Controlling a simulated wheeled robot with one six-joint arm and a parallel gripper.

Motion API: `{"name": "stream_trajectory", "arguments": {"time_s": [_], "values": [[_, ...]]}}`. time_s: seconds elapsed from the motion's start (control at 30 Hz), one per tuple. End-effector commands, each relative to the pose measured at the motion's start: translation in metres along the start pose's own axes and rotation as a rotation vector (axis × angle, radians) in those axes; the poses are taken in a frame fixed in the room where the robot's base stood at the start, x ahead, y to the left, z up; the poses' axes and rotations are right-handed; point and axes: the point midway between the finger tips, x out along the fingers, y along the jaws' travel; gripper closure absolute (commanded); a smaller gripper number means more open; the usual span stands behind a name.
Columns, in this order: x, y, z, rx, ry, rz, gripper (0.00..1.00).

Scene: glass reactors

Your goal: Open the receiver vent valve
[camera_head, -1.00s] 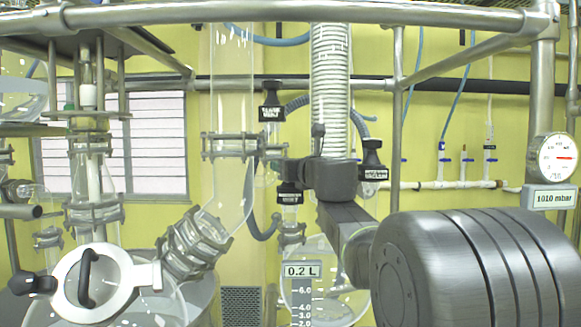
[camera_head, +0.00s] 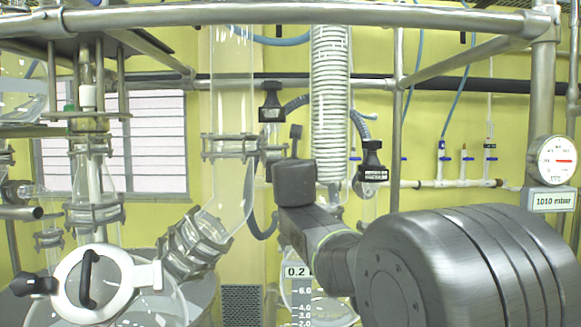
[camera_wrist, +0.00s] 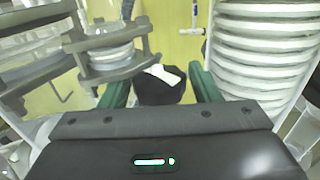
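A black valve knob (camera_wrist: 158,90) with a white tag on it sits between the two green fingers of my gripper (camera_wrist: 160,76) in the wrist view. The fingers are apart, with a narrow gap showing on each side of the knob. The tag cannot be read from this angle. In the head view my gripper (camera_head: 292,172) stands in front of the place above the receiver, and it hides the knob there. The glass receiver (camera_head: 338,308), with a 0.2 L display (camera_head: 297,272), is partly hidden behind my arm.
A tagged black valve (camera_head: 270,108) is at upper left of my gripper, and another (camera_head: 372,168) is close on its right. The coiled glass condenser (camera_head: 330,100) and clamped glass column (camera_head: 228,95) stand nearby. A gauge (camera_head: 557,161) reads 1010 mbar.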

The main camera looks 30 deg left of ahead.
Motion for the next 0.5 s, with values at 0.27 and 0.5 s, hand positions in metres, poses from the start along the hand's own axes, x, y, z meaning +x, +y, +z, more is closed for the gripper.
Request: {"name": "stream_trajectory", "arguments": {"time_s": [0.27,0.5], "values": [[0.0001,-0.0004,-0.0001,0.000,0.000,0.004,0.75],[0.0007,-0.0025,-0.0009,0.000,-0.001,0.125,0.75]]}}
